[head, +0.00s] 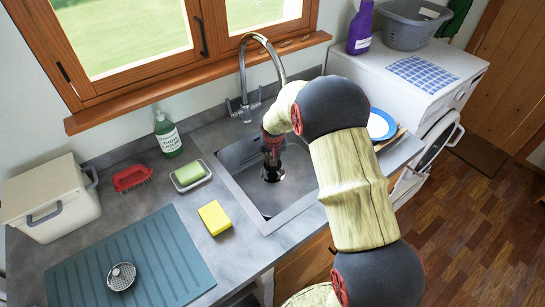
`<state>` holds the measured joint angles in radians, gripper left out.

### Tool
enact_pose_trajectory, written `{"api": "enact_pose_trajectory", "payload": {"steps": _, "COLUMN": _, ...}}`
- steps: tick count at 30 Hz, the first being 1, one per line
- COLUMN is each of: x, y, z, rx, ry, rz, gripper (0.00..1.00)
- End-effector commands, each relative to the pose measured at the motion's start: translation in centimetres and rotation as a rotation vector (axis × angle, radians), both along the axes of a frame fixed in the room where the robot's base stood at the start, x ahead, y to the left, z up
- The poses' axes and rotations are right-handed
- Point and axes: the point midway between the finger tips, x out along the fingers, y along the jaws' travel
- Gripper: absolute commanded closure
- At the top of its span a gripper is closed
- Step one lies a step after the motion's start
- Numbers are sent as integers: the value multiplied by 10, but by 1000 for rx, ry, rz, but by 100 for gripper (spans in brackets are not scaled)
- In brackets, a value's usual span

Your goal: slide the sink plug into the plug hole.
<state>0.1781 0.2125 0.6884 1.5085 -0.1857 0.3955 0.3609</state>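The grey sink (240,157) is set in the counter under the window. My arm reaches over its right edge, and my gripper (271,161) points down inside the basin. The gripper is small and dark here, and its fingers cannot be told apart well enough to say whether they are open or shut. A dark round shape with a pale rim (273,174) lies right below the fingertips on the basin floor. I cannot tell whether it is the plug hole, the plug, or both. No separate plug is clearly visible.
A perforated metal strainer (122,276) lies on a blue-grey ribbed mat (165,262). A yellow sponge (214,217), green soap in a dish (190,174), a red brush (132,178) and a soap bottle (167,135) stand left of the sink. The tap (243,70) arches over the basin.

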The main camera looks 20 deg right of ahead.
Motion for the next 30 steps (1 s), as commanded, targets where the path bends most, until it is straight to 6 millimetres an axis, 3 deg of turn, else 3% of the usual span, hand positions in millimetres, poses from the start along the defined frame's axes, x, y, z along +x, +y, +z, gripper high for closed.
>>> {"api": "enact_pose_trajectory", "payload": {"steps": 12, "x": 0, "y": 0, "z": -33, "rx": 1, "ry": -1, "rz": 0, "gripper": 100}}
{"api": "enact_pose_trajectory", "payload": {"steps": 30, "x": 0, "y": 0, "z": -35, "rx": 0, "ry": -1, "rz": 0, "gripper": 100}}
